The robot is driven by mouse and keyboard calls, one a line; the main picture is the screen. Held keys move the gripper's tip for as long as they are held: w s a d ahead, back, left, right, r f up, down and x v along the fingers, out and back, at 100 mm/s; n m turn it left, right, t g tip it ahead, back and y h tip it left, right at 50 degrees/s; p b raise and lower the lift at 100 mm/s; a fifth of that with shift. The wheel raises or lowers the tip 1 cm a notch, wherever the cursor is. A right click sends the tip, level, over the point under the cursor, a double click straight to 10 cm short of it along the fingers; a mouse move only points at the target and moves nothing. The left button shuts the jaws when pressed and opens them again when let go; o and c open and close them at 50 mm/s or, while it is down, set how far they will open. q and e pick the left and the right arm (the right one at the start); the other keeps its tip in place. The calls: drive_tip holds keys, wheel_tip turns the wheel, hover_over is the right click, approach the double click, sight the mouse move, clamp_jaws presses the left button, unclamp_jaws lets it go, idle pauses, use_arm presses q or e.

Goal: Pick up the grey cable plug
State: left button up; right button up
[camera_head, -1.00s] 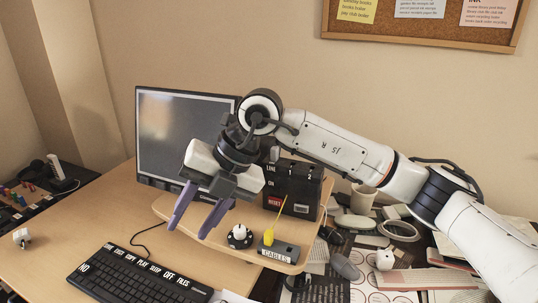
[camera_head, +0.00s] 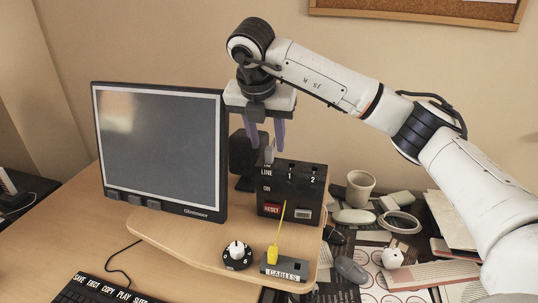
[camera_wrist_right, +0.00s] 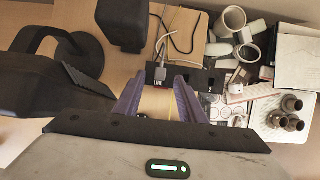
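The grey cable plug (camera_head: 269,154) stands upright on top of the black switch box (camera_head: 292,188), near its left end by the LINE label. In the right wrist view the plug (camera_wrist_right: 160,74) shows just beyond the fingertips, roughly between them, with a dark cable leading away. My right gripper (camera_head: 266,141) is open, with its purple fingers pointing down just above the plug. It also shows in the right wrist view (camera_wrist_right: 159,80), with a gap between the fingers. I cannot tell whether a finger touches the plug. My left gripper is not in view.
The monitor (camera_head: 160,150) stands left of the box, and a dark speaker (camera_head: 245,155) behind it. A mug (camera_head: 360,188) and clutter lie right.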

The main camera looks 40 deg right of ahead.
sight(269, 148)
drive_tip(key=x, duration=0.4)
drive_tip(key=shift+w+d+p, duration=0.1)
drive_tip(key=shift+d+p, duration=0.1)
drive_tip(key=shift+p, duration=0.15)
drive_tip(key=shift+c, duration=0.9)
drive_tip(key=c, duration=0.7)
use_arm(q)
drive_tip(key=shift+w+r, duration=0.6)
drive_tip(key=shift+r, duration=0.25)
use_arm(e)
clamp_jaws()
